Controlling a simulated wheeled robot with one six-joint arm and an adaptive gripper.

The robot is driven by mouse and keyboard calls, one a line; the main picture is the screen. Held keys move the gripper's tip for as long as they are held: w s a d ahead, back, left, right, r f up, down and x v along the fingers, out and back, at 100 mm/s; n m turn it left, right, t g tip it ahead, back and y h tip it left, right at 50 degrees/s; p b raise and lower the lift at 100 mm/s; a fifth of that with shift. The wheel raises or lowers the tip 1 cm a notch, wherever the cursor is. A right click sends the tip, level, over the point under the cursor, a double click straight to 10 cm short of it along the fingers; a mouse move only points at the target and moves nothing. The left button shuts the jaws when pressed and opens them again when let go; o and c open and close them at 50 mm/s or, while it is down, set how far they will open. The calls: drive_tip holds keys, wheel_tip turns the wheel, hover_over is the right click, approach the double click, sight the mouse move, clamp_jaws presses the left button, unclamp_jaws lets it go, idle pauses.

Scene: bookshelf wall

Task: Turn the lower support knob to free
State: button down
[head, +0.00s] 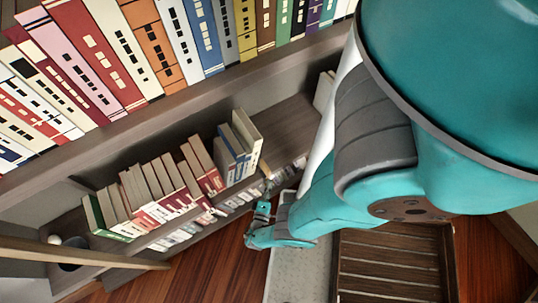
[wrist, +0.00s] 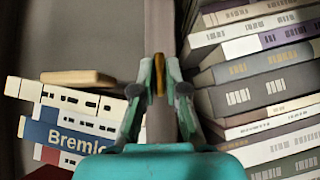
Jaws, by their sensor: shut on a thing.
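A small golden-brown knob (wrist: 159,75) shows in the wrist view, between my fingertips and in front of a dark upright panel. My gripper (wrist: 159,88) is shut on it, with one teal finger on each side. The fingers cover the knob's sides, and I cannot tell which way it is turned. In the head view my gripper (head: 263,209) is at the front of the lower shelf, low and near the floor. The knob cannot be made out there.
Books (head: 160,190) stand on the lower shelf to the left. In the wrist view, books with a tan block (wrist: 78,77) on top are at left, and stacked books (wrist: 260,75) are close at right. A slatted wooden crate (head: 390,262) stands on the floor at right.

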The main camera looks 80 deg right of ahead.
drive_tip(key=shift+f, duration=0.1)
drive_tip(key=c, duration=1.2)
unclamp_jaws()
drive_tip(key=shift+c, duration=0.2)
drive_tip(key=shift+m+y, duration=0.5)
drive_tip(key=shift+m, duration=0.1)
